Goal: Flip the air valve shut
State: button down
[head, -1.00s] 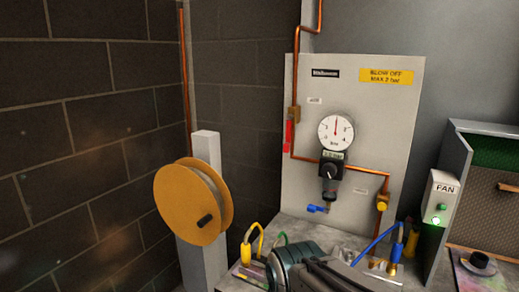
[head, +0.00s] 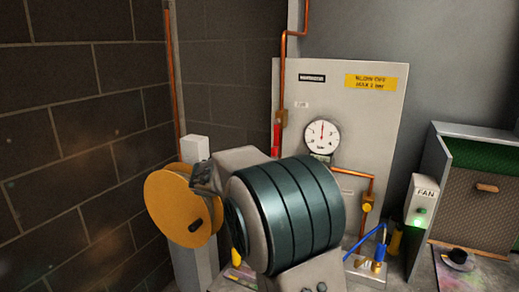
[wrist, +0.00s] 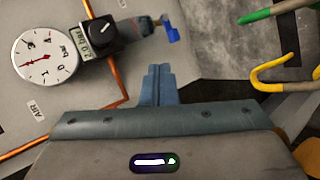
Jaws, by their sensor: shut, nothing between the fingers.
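The red lever (head: 276,138) of the air valve shows in the head view. It hangs down along the upright copper pipe, below a brass valve body (head: 281,118) on the left of the grey panel (head: 366,120). In the wrist view, my gripper (wrist: 158,72) points at the panel with its fingers together and nothing held. It is beside the pressure regulator (wrist: 98,33), apart from it. The red lever is not in the wrist view.
A round gauge (head: 322,135) sits on the panel; a blue tap (wrist: 171,30) is below the regulator. An orange reel (head: 178,208) stands left, a fan switch box (head: 421,202) right.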

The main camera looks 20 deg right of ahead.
aim_at(276, 137)
jog(key=w+a+r+n+t+h+p, duration=0.1)
jog(key=w+a+r+t+h, duration=0.1)
jog(key=w, duration=0.5)
jog(key=w+a+r+n+t+h, duration=0.1)
jog(key=w+a+r+t+h, duration=0.1)
jog(key=w, duration=0.5)
jog(key=shift+w+a+r+n+t+h+p, duration=0.2)
jog(key=shift+a+r+n+t+h+p, duration=0.3)
jog(key=shift+a, duration=0.65)
jog(key=shift+r, duration=0.15)
jog(key=w+d+p, duration=0.2)
jog(key=d+p, duration=0.3)
jog(key=d, duration=0.6)
jog(key=shift+d, duration=0.25)
jog(key=shift+a, duration=0.15)
